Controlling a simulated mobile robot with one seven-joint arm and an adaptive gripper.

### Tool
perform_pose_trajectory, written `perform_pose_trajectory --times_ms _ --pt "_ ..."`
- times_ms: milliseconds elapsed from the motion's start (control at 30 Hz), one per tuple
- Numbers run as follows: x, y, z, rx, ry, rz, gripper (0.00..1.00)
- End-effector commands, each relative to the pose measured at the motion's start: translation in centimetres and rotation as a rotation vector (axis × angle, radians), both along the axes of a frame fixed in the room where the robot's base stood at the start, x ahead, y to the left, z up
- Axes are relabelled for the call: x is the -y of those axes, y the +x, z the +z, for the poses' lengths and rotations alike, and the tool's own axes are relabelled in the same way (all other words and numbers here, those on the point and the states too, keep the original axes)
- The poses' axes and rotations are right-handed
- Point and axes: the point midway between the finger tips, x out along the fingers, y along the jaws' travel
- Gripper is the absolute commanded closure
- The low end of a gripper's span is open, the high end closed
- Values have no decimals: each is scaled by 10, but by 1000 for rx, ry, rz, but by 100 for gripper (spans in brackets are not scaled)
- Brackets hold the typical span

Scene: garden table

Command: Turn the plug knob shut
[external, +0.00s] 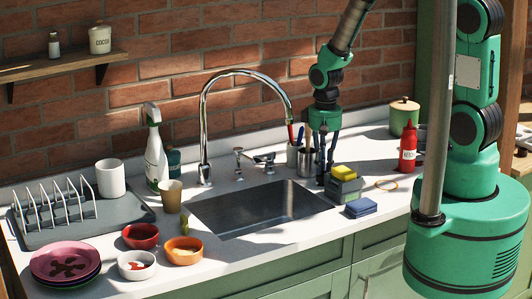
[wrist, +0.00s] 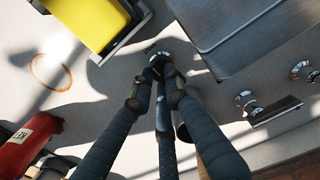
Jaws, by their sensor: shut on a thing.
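The plug knob (wrist: 158,56) is a small round chrome piece on the white counter beside the sink's corner. It shows just beyond my fingertips in the wrist view; in the external view I cannot make it out behind my fingers. My gripper (wrist: 163,72) points down, and its dark fingers come together on the knob, partly covering it. In the external view my gripper (external: 322,180) is low at the counter, right of the sink. The fingers are shut on the knob; its turn angle is not clear.
The steel sink (external: 225,215) lies left of my gripper, with the faucet (external: 203,135) and tap handles (external: 262,158) behind it. A ring (external: 386,185) and red bottle (external: 408,150) are farther right.

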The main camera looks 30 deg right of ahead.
Motion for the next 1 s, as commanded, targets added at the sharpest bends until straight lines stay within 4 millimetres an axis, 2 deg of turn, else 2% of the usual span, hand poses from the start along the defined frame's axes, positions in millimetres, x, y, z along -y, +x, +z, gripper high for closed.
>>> perform_pose_trajectory --times_ms 133,167,233,667,833,1000 --pt "0 1 1 2 0 0 100" --pt "0 1 1 2 0 1 80" --pt "0 1 1 2 0 1 67" --pt "0 0 3 1 0 1 67" --pt "0 1 16 3 1 1 67" --pt "0 1 38 4 1 1 67"
